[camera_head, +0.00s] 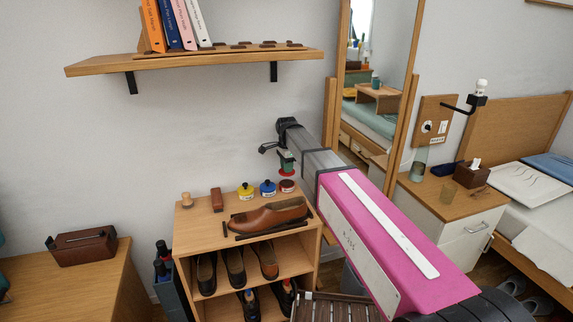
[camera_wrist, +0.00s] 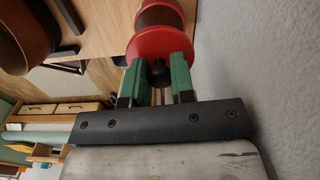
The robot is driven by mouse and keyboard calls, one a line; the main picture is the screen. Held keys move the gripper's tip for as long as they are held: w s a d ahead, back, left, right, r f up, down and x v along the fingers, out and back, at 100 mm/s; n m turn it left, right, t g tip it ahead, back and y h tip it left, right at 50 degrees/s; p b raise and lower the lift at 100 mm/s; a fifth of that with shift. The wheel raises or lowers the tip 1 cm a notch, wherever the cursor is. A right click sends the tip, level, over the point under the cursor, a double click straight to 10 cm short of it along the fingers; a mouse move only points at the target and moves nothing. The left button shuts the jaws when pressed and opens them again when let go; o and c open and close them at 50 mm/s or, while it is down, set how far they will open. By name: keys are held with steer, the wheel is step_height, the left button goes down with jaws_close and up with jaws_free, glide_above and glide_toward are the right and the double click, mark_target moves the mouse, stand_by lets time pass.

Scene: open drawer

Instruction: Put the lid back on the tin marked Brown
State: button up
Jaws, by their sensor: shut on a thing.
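My gripper (camera_head: 287,163) has its green fingers shut on the black knob (camera_wrist: 158,73) of a red lid (camera_head: 287,172). The round lid also shows in the wrist view (camera_wrist: 148,47), below the fingertips. A small tin (camera_head: 287,187) with a dark brown top and a pale label stands on the cabinet's right end. In the head view the lid is just above this tin, seemingly with a small gap. In the wrist view a brown tin body (camera_wrist: 160,16) shows past the lid, partly hidden by it. The label is too small to read.
A yellow tin (camera_head: 245,191) and a blue tin (camera_head: 267,188) with black knobs stand to the left on the cabinet top (camera_head: 195,232). A brown shoe (camera_head: 270,215) lies in front. A brush (camera_head: 217,200) is further left. The wall is close behind.

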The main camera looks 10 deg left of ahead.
mark_target(287, 183)
steer(key=shift+f, duration=2.45)
steer(key=shift+f, duration=0.15)
stand_by(0.4)
steer(key=o, duration=1.4)
steer(key=shift+o, duration=0.2)
steer(key=shift+r, duration=3.5)
jaws_close()
